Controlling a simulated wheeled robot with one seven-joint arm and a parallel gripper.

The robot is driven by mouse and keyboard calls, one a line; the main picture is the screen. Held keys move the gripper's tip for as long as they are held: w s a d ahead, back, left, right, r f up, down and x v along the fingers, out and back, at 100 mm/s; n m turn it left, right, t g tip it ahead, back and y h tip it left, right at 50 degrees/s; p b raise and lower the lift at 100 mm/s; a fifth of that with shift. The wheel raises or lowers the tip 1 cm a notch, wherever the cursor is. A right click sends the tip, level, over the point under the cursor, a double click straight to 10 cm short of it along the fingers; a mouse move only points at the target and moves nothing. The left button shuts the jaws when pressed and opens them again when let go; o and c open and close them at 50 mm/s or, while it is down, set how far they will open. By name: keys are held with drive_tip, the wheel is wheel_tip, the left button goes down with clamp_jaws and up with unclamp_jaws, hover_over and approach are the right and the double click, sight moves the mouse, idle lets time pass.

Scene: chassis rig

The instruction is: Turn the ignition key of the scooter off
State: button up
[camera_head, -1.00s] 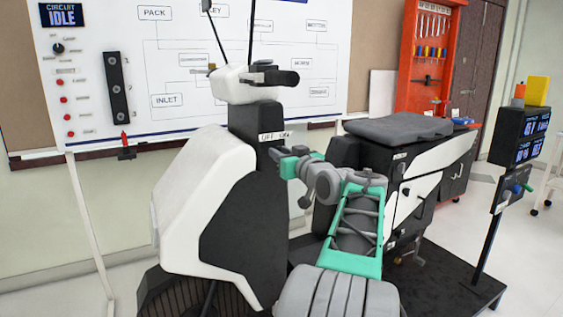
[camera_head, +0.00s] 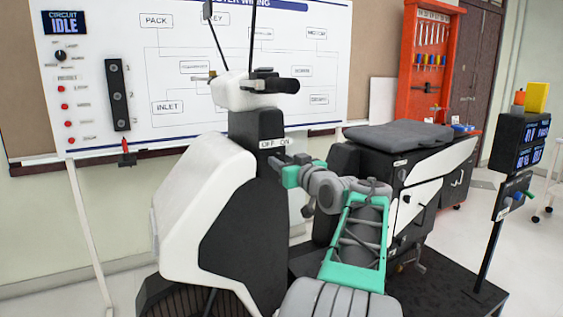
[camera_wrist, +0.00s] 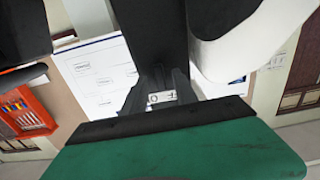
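The white and black scooter (camera_head: 215,215) stands upright on a dark platform. Its OFF/ON label (camera_head: 273,143) is on the black column below the handlebar; it also shows in the wrist view (camera_wrist: 162,97), between the two dark fingers. My gripper (camera_head: 274,158) is at the column just below this label, reaching in from the right. In the wrist view my gripper (camera_wrist: 164,75) has its fingertips close to the dark column. I cannot make out the ignition key; the gripper covers that spot. Whether the fingers hold anything is unclear.
The handlebar (camera_head: 262,88) with thin upright stalks is above my gripper. The dark seat (camera_head: 398,135) is to the right. A whiteboard (camera_head: 180,60) stands behind, with a CIRCUIT IDLE display (camera_head: 66,22). A post with screens (camera_head: 520,140) stands at right.

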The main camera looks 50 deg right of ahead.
drive_tip(key=v, duration=0.7)
